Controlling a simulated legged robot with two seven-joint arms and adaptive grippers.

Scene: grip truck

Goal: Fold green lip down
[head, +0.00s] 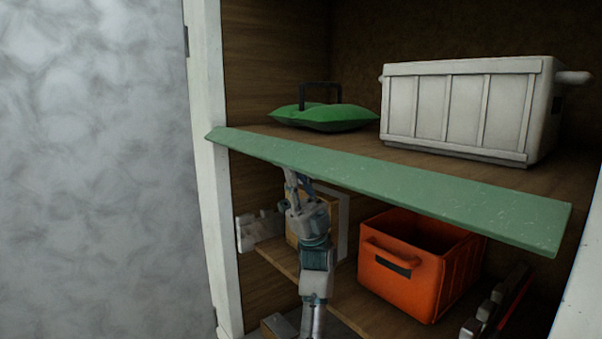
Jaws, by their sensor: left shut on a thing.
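The green lip (400,185) is a long, flat painted board along the front edge of the upper shelf. It runs from the left post to the right side and slopes down to the right in the picture. My left gripper (291,178) reaches up from below and is shut at the lip's underside, left of its middle. The fingertips are partly hidden by the lip, so the exact contact is hard to see. My right gripper is not in view.
On the upper shelf sit a green bag (325,115) with a black handle and a white crate (460,108). Below are an orange bin (415,262), a wooden box (297,222) beside my arm, and dark red-black items (497,305). A white post (212,170) stands left.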

